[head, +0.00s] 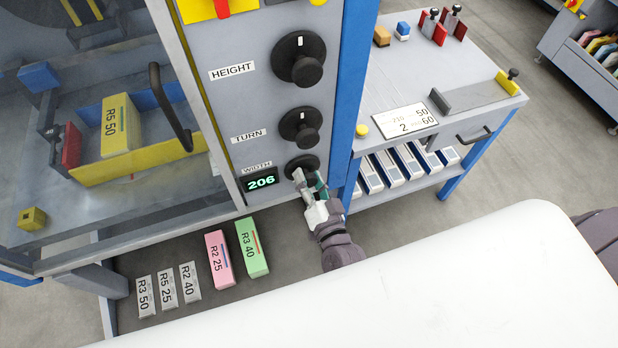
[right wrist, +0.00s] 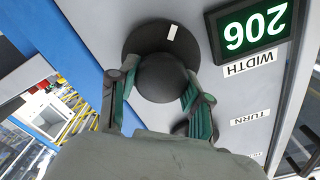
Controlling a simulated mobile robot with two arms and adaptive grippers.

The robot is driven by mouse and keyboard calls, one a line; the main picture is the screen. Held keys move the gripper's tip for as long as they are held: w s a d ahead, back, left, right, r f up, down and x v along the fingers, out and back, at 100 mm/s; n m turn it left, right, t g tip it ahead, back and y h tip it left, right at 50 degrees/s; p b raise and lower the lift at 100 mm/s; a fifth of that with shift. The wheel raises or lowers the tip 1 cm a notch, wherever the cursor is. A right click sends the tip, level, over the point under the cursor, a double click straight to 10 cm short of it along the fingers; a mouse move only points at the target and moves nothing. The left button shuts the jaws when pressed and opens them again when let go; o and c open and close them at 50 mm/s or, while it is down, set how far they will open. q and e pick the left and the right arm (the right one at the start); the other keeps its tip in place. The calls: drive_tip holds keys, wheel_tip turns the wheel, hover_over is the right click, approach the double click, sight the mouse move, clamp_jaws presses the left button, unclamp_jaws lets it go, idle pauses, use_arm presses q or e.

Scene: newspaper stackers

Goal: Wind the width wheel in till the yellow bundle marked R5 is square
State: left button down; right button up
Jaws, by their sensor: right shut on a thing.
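The width wheel (head: 301,163) is a black dial with a round knob, lowest of three on the grey panel. Beside it a green display (head: 262,182) reads 206. My right gripper (head: 310,182) is shut on the wheel's knob. In the right wrist view the gripper (right wrist: 157,88) has a finger on each side of the knob (right wrist: 163,77), and the dial's white mark (right wrist: 172,32) shows. My left gripper is not in view.
The height wheel (head: 300,60) and turn wheel (head: 300,128) sit above the width wheel. A blue post (head: 352,90) stands just right of the panel. Pink (head: 219,260) and green (head: 251,248) bundles lie below. A grey side table (head: 450,85) stands at right.

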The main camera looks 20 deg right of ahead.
drive_tip(key=o, duration=1.1)
drive_tip(key=shift+o, duration=0.2)
drive_tip(key=s, duration=1.2)
drive_tip(key=shift+d, duration=0.2)
